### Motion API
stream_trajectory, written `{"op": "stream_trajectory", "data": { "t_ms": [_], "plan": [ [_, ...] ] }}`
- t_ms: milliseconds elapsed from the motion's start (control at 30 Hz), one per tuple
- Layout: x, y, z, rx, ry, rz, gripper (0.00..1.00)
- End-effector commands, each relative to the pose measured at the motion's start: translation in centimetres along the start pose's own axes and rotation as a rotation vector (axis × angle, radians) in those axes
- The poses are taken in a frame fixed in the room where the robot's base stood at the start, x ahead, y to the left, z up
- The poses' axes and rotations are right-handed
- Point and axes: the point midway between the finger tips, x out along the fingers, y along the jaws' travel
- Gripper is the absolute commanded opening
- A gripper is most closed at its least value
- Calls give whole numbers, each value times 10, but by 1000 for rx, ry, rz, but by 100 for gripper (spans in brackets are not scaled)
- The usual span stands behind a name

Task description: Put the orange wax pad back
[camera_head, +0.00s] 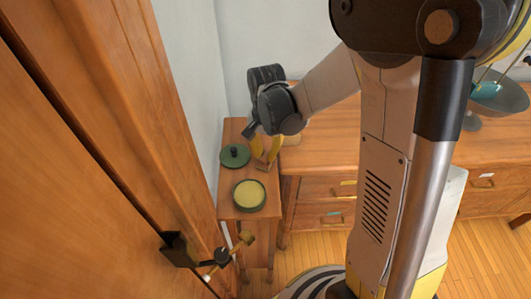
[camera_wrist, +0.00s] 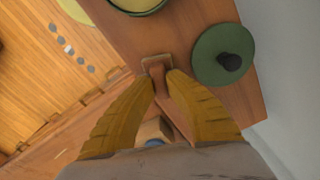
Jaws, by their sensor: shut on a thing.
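My gripper (camera_wrist: 163,77) points down at the small side table, its yellow fingers shut on a small brown-orange piece (camera_wrist: 157,62) that looks like the wax pad. The pad also shows at the fingertips in the head view (camera_head: 263,166). Most of it is hidden between the fingers, and I cannot tell whether it touches the tabletop. A round green tin (camera_head: 249,195) with pale yellow wax stands open at the table's front. Its green lid (camera_head: 235,156) with a dark knob lies behind it; the lid also shows right of my fingers in the wrist view (camera_wrist: 222,55).
The small wooden table (camera_head: 228,205) stands against a pale wall. A wooden door (camera_head: 90,150) with a dark latch and brass handle is close on the left. A wooden drawer cabinet (camera_head: 320,190) adjoins the table at right. A scale pan (camera_head: 497,97) stands on it at far right.

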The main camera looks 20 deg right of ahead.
Motion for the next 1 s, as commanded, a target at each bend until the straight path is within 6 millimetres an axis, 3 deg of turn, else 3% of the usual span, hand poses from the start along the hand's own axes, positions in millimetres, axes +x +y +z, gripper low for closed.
{"op": "stream_trajectory", "data": {
  "t_ms": [167, 200, 267, 667, 1000],
  "plan": [
    [4, 0, 0, 0, 0, 0, 0],
    [5, 0, 0, 0, 0, 0, 18],
    [4, 0, 0, 0, 0, 0, 36],
    [-3, 0, 0, 0, 0, 0, 37],
    [-72, 0, 0, 0, 0, 0, 37]
  ]
}}
